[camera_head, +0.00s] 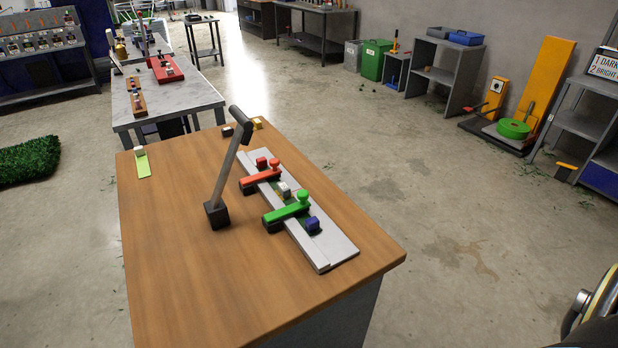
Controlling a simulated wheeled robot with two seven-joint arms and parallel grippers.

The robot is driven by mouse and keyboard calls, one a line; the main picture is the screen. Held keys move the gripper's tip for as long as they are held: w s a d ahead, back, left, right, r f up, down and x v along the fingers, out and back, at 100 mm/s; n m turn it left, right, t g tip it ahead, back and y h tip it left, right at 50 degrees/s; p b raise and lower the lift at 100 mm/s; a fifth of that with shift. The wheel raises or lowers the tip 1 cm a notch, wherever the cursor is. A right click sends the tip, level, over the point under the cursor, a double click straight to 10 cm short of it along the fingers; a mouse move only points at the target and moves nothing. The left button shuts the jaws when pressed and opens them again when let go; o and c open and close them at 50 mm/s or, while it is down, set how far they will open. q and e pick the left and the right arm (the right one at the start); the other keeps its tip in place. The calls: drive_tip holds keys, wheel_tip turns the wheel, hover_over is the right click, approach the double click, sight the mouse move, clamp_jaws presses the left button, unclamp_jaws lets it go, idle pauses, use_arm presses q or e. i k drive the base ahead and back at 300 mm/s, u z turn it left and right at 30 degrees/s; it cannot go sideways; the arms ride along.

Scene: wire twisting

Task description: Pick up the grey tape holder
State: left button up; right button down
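No object is plainly recognisable as a grey tape holder. On the wooden table (165,255) a grey slanted post (224,180) with a black base and black head stands left of a long grey board (338,247). The board carries a red clamp (262,176), a green clamp (287,210) and small red, white and blue blocks. A small dark block (227,131) and a yellow piece (257,123) lie behind the post. Neither of my grippers is in view.
A lime-green strip (143,167) with a small block lies at the table's far left. The table's front left is clear. A grey marble-topped table (190,99) with tools stands behind. Open floor lies to the right, before shelves and a green bin (373,62).

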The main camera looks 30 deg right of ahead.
sight(284, 189)
drive_tip(key=u, duration=3)
drive_tip(key=k, duration=2.8)
drive_tip(key=z, duration=1.8)
drive_tip(key=i, duration=0.15)
drive_tip(key=u, duration=0.3)
